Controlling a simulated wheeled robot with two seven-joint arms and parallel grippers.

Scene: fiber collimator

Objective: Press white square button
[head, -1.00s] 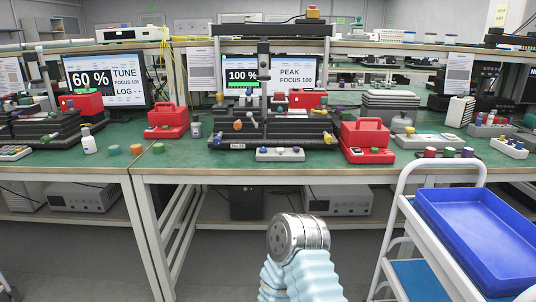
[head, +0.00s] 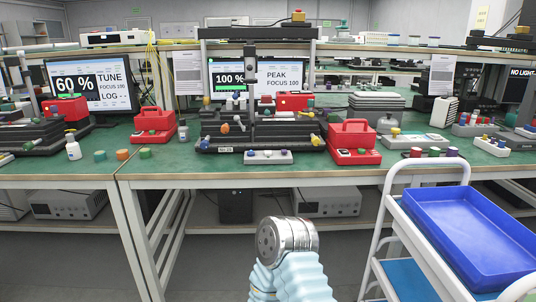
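A white control box (head: 265,157) with several small knobs or buttons lies at the front of the middle station on the green bench. Another white box with coloured knobs (head: 489,144) sits at the right. A white square button cannot be made out for certain at this distance. One of my arms, with a silver round joint and pale blue sleeve, rises at the bottom centre, well in front of the bench. No gripper fingers show, so neither gripper can be seen.
The green bench (head: 222,169) spans the view, with red cases (head: 354,141), black stages and screens (head: 90,88). A white cart (head: 399,236) with a blue tray (head: 470,228) stands at the lower right, before the bench. Floor between my arm and the bench looks clear.

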